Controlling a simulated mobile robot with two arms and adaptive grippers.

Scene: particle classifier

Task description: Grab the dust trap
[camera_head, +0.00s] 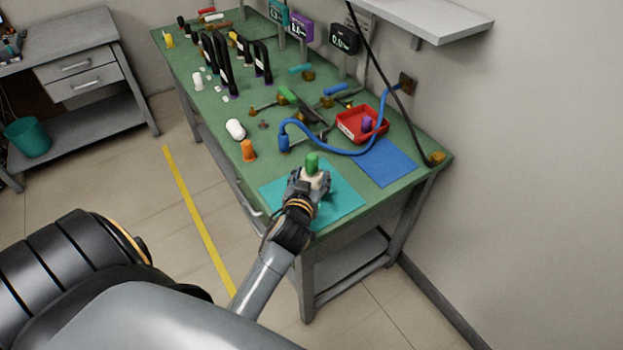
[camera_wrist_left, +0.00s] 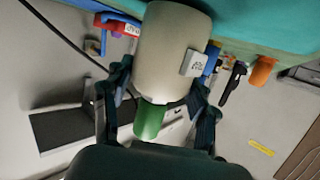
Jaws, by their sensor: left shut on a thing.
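The dust trap, a beige cylinder with a green end, shows large in the left wrist view (camera_wrist_left: 172,55). Its green end (camera_wrist_left: 149,120) points toward the gripper's palm in that view. My left gripper (camera_head: 308,180) is shut on it, with one finger on each side. In the head view the green top (camera_head: 312,162) sticks up above the gripper, over the teal mat (camera_head: 345,203) near the table's front corner. I cannot tell whether the dust trap touches the mat. My right gripper is not in view.
On the green table (camera_head: 205,100) stand an orange piece (camera_head: 248,151), a white cylinder (camera_head: 235,129) and a red tray (camera_head: 345,124). A blue hose (camera_head: 325,146) curves behind the gripper. A blue mat (camera_head: 386,163) lies to the right. A shelf (camera_head: 425,18) overhangs the back.

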